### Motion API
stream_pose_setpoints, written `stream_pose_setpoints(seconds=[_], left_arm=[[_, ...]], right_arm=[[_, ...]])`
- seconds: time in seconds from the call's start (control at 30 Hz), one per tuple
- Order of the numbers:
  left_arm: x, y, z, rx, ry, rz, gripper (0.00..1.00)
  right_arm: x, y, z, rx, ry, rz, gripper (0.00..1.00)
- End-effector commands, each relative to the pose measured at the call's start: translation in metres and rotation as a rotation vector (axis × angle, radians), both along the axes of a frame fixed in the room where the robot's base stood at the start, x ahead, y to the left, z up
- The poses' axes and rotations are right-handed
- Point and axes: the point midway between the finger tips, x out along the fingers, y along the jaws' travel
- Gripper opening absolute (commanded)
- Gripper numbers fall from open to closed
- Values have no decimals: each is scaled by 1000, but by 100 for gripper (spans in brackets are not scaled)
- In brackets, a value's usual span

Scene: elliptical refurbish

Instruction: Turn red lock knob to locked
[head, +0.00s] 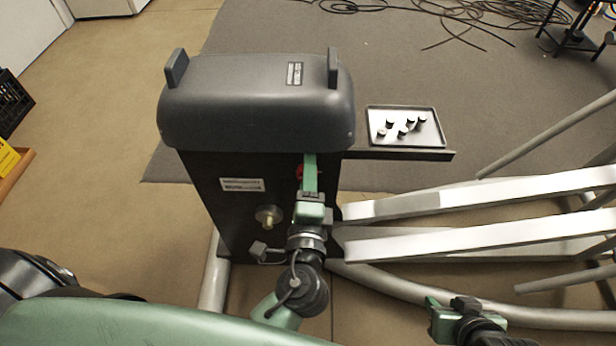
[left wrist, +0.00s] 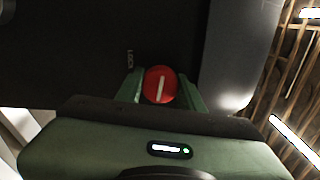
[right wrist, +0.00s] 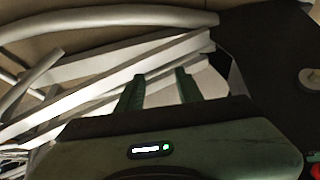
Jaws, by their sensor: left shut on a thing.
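The red lock knob (left wrist: 160,84) is round with a white line across its face, nearly upright and slightly tilted in the left wrist view. A small "LOCK" label (left wrist: 130,58) stands on the dark panel to its upper left. In the head view a bit of the knob (head: 299,172) shows on the front of the dark machine housing (head: 215,165). My left gripper (head: 308,165) is at the knob, with one green finger on each side of it, shut on it. My right gripper (head: 436,308) is open and empty, low at the right, apart from the housing. It also shows in the right wrist view (right wrist: 160,88).
A black tray (head: 433,139) with several small dark pieces sits on a shelf (head: 400,154) right of the housing. A metal-coloured knob (head: 268,216) sticks out lower left of my left gripper. White rails (head: 480,203) reach right from the machine. Cables (head: 440,10) lie behind.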

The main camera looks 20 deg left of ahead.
Motion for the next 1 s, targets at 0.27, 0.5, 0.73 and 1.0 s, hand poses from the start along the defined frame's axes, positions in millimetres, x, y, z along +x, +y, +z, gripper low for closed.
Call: stream_pose_setpoints(seconds=[0.27, 0.5, 0.73, 1.0], left_arm=[[0, -1, -3, -111, -27, -2, 0], [-1, -1, -2, -142, -35, -1, 0], [-1, -1, -2, -145, -36, -1, 0], [0, -1, -1, -143, -37, -2, 58]], right_arm=[[48, 17, 25, 54, -248, 20, 36], [60, 21, 36, 69, -319, 24, 36], [61, 21, 37, 71, -326, 25, 36], [61, 21, 37, 70, -325, 25, 36]])
